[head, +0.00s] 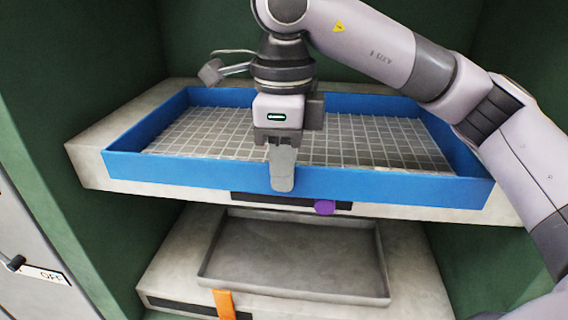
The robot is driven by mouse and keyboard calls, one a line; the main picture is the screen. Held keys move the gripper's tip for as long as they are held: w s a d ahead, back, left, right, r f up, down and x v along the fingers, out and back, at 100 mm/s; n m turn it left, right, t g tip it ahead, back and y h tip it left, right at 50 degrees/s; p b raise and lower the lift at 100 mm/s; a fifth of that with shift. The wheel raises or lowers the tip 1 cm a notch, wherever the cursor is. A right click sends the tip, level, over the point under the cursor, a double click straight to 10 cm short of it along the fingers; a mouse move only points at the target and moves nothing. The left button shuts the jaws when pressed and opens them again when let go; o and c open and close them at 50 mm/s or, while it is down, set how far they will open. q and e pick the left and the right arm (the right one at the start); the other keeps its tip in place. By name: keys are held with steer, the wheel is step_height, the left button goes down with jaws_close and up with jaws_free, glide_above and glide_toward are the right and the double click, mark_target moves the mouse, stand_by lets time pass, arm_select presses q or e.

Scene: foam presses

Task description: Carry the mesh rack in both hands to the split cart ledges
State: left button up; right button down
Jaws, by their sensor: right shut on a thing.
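The mesh rack (390,187) has a blue rectangular frame and a pale wire-grid floor. It sits level on the upper grey slab (90,165) inside the green press. My right gripper (282,168) comes down from above and is shut on the middle of the rack's front wall. One grey finger shows on the outer face of that wall; the other finger is hidden. The wrist covers part of the mesh and the back wall. My left gripper is not in view. No split cart ledges can be made out.
A lower slab (165,272) carries an empty grey tray (300,256). Green walls (110,60) close in both sides. A lever (14,263) is at lower left.

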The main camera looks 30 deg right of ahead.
steer(key=c, duration=1.1)
jaws_free()
steer(key=shift+r+p, duration=0.4)
steer(key=shift+r, duration=3.2)
steer(key=shift+c, duration=0.4)
